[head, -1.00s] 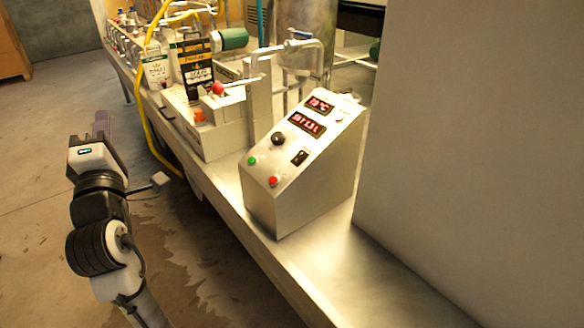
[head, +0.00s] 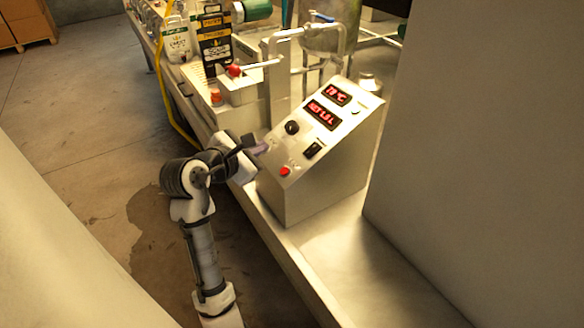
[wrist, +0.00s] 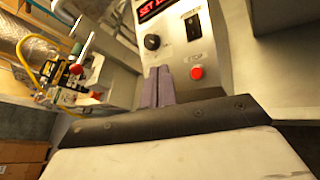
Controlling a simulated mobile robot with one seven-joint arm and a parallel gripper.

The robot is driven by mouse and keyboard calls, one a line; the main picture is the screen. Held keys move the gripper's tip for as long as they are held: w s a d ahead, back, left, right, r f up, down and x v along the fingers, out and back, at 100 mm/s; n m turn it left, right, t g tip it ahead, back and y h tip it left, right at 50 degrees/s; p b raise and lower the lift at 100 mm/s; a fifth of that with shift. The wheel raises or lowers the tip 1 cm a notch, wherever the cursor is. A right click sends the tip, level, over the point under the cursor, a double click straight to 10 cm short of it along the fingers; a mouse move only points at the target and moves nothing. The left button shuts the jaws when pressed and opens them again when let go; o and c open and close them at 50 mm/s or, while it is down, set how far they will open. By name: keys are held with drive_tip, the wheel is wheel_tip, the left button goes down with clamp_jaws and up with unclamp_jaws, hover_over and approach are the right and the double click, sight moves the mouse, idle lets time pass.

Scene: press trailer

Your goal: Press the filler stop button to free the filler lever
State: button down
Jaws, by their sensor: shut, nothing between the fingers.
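The red stop button (head: 284,171) sits low on the sloped face of the control box (head: 318,190). In the wrist view the red button (wrist: 196,73) is just right of my fingertips, under a small label. My gripper (head: 263,147) is shut and empty, its purple fingers (wrist: 158,87) pointing at the panel's lower left. The fingers are left of the red button and cover the spot of the green button. I cannot tell whether they touch the panel. A lever with a red knob (head: 234,70) stands behind the box, on the white filler unit.
The panel also has a black knob (head: 292,127), a black switch (head: 313,150) and red displays (head: 322,114). Pouches (head: 213,40) stand farther back. A grey wall (head: 480,160) rises at the right. The bench (head: 335,265) is clear in front of the box.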

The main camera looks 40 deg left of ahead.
sight(285, 171)
drive_tip(key=shift+f, duration=0.1)
drive_tip(key=w+d+f+b, duration=0.1)
drive_tip(key=w+f+b, duration=0.3)
drive_tip(key=f+b, duration=0.3)
drive_tip(key=shift+d+f+b, duration=0.25)
drive_tip(key=shift+d+b, duration=0.05)
drive_tip(key=shift+b, duration=0.25)
drive_tip(key=shift+f+p, duration=0.1)
drive_tip(key=shift+p, duration=0.2)
idle(1.8)
drive_tip(key=shift+w+f, duration=0.1)
drive_tip(key=shift+f, duration=0.2)
drive_tip(key=shift+w+d+f+p, duration=0.15)
drive_tip(key=shift+w+f+p, duration=0.05)
drive_tip(key=shift+f+p, duration=0.15)
idle(0.7)
drive_tip(key=shift+r, duration=0.15)
drive_tip(key=shift+s+r+p, duration=0.35)
drive_tip(key=shift+r+p, duration=0.25)
drive_tip(key=shift+p, duration=0.65)
